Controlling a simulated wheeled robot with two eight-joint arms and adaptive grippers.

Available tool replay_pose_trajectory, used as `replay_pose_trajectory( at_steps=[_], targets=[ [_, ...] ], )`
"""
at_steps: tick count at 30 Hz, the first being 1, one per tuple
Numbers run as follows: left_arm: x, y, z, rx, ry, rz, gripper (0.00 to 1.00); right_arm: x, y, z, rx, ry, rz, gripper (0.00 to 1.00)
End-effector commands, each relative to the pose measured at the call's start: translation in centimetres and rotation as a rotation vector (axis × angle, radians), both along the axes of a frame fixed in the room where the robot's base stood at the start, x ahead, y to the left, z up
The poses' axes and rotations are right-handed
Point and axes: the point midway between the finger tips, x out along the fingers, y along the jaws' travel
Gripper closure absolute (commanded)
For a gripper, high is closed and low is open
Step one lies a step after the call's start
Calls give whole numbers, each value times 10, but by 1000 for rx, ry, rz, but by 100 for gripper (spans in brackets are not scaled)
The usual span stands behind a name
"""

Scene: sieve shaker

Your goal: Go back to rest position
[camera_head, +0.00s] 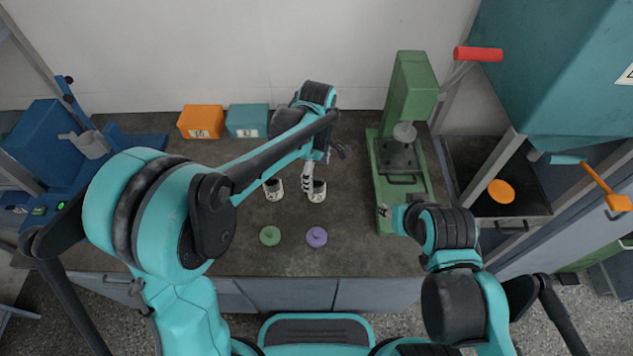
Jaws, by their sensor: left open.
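My left arm reaches over the middle of the bench. Its gripper (330,152) is above and behind two white cups with dark marks. One cup (273,190) stands on the left, and the other cup (317,191) stands on the right, close to the gripper. The gripper is open, and I see nothing held in it. The forearm hides part of it. My right arm is folded at the lower right beside the green press.
A green lid (269,235) and a purple lid (316,237) lie near the bench's front. Orange (201,122) and teal (247,121) boxes stand at the back. A green press (411,90) is right of the cups, and a blue machine (45,145) is at left.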

Motion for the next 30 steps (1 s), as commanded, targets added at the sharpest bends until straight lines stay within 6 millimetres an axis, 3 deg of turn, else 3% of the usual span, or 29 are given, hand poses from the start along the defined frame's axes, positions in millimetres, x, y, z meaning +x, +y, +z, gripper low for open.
replay_pose_trajectory(
  at_steps=[6, 23, 26, 30],
  targets=[
    [0, 0, 21, 0, 0, 0, 20, 0, 0, 0, 0, 0, 0, 60],
    [-1, 1, 22, -1, -2, -3, 20, 0, 0, 0, 0, 0, 0, 60],
    [-4, 8, 29, -6, -17, -32, 20, 0, 0, 0, 0, 0, 0, 60],
    [-19, 35, 49, -20, -85, -155, 20, 0, 0, 0, 0, 0, 0, 60]
  ],
)
